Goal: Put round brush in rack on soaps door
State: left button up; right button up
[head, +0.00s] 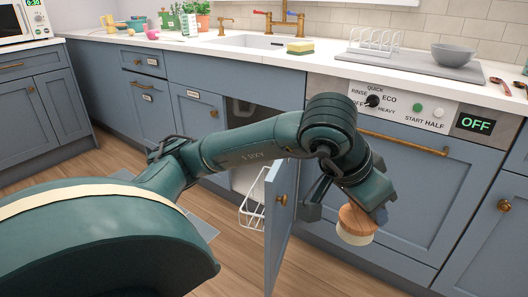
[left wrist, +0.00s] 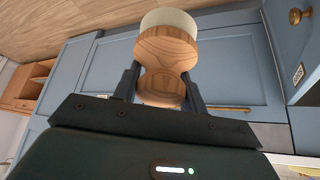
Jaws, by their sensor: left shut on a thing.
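The round brush (head: 356,222) has a turned wooden body and pale bristles, which face down in the head view. My left gripper (head: 350,203) is shut on its wooden body, in front of the dishwasher. In the left wrist view, the brush (left wrist: 167,50) sits between both fingers of the gripper (left wrist: 160,88), bristles pointing away from the palm. The open cabinet door (head: 282,225) stands left of the brush and apart from it. A white wire rack (head: 252,212) is on the door's inner side, partly hidden by the door and my arm. No soaps label is readable. My right gripper is out of view.
The dishwasher front (head: 415,190) with its brass bar handle is close behind the brush. The countertop above carries a yellow sponge (head: 300,47), a drying mat with a plate rack (head: 375,42) and a grey bowl (head: 454,53). Wooden floor (head: 325,270) is clear below.

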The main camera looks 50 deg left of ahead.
aim_at(274, 207)
jog(key=i+j, duration=0.1)
jog(key=j, duration=0.6)
jog(key=i+j, duration=0.1)
jog(key=j, duration=0.6)
